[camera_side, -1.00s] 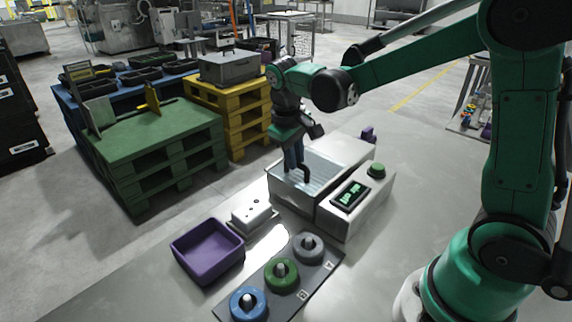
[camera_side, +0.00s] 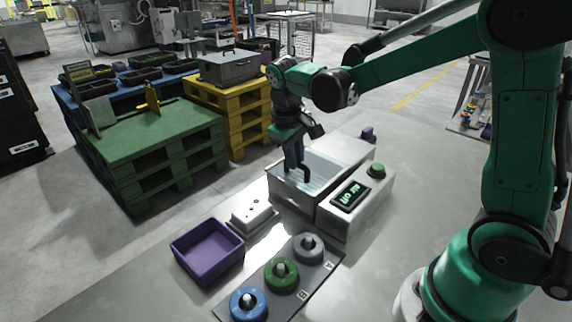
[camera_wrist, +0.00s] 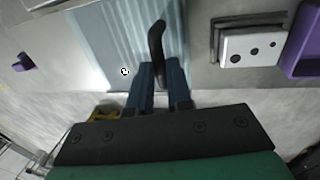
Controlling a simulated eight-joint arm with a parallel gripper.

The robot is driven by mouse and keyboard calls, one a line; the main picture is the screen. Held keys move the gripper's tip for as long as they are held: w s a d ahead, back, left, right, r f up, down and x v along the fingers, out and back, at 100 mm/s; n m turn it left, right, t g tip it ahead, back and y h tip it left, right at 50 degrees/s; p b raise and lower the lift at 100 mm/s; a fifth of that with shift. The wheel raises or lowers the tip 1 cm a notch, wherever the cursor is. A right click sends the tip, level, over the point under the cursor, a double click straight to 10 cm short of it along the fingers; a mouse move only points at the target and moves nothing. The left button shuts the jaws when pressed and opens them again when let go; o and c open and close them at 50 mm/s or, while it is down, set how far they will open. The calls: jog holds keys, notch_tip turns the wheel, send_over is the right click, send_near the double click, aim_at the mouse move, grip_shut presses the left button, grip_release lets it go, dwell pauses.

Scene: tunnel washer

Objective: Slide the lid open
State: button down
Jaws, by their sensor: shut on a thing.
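The washer is a pale box (camera_side: 294,198) on the table, with a clear ribbed lid (camera_side: 322,171) on top. The lid also shows in the wrist view (camera_wrist: 105,35), with a dark bent handle (camera_wrist: 157,38) on it. My gripper (camera_side: 295,164) is above the lid with its blue fingers pointing down. In the wrist view my gripper (camera_wrist: 160,72) is shut on the lid handle, with one finger on each side of its near end. The handle's gripped part is partly hidden by the fingers.
A control block with a lit display (camera_side: 351,196) and green button (camera_side: 377,170) adjoins the box. A white block (camera_side: 253,214), a purple tray (camera_side: 207,262) and a mat (camera_side: 318,273) with blue, green and grey round pieces lie in front. Stacked pallets (camera_side: 150,160) stand left.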

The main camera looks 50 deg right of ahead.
jog(key=d, duration=1.3)
jog(key=c, duration=0.8)
grip_release()
jog(key=r, duration=0.2)
jog(key=a+r, duration=0.1)
jog(key=r, duration=0.2)
jog(key=shift+r, duration=0.3)
